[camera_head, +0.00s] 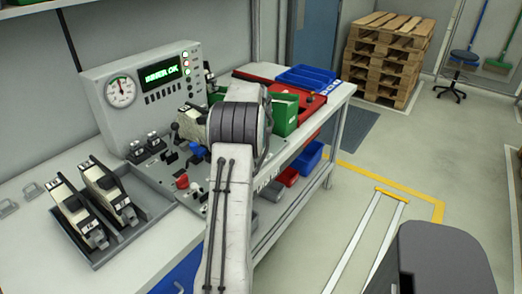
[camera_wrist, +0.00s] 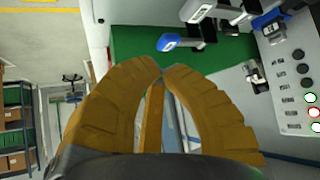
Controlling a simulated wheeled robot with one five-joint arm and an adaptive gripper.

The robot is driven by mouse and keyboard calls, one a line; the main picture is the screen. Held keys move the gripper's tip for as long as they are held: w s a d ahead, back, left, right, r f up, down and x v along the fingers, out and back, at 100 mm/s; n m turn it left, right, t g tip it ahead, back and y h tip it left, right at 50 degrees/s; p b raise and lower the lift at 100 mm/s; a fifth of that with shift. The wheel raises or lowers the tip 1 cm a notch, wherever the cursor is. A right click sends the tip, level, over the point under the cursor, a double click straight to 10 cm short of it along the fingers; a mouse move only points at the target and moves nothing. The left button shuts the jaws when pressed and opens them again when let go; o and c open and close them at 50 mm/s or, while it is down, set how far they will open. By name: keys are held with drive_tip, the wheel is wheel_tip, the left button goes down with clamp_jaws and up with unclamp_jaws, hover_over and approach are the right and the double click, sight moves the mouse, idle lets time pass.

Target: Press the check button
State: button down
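A grey control box (camera_head: 142,98) stands at the back of the bench, with a round gauge (camera_head: 120,91) and a lit green display (camera_head: 160,73) whose text ends in "OK". A column of small round lamps or buttons (camera_head: 187,65) runs beside the display. I cannot tell which control is the check button. In the wrist view, round controls with green, red and white rings (camera_wrist: 313,112) show at the right edge. My gripper (camera_wrist: 162,71) has its two ochre fingers together at the tips, with nothing seen between them. It is apart from these controls. My arm hides it in the head view.
A grey tray (camera_head: 110,225) holds two black-and-white devices at the bench's left. Levers and switches (camera_head: 183,150) stand in front of the box. A green bin (camera_head: 285,115) and blue tray (camera_head: 306,77) lie to the right. Stacked pallets (camera_head: 385,58) stand behind open floor.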

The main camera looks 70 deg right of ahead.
drive_tip(key=shift+f, duration=0.15)
wheel_tip(320, 180, down, 7)
drive_tip(key=b, duration=0.4)
drive_tip(key=shift+f, duration=0.15)
drive_tip(key=shift+f+b, duration=0.65)
drive_tip(key=shift+b, duration=0.35)
drive_tip(key=shift+f, duration=0.15)
idle(0.6)
drive_tip(key=shift+f+b, duration=0.25)
drive_tip(key=shift+b, duration=0.2)
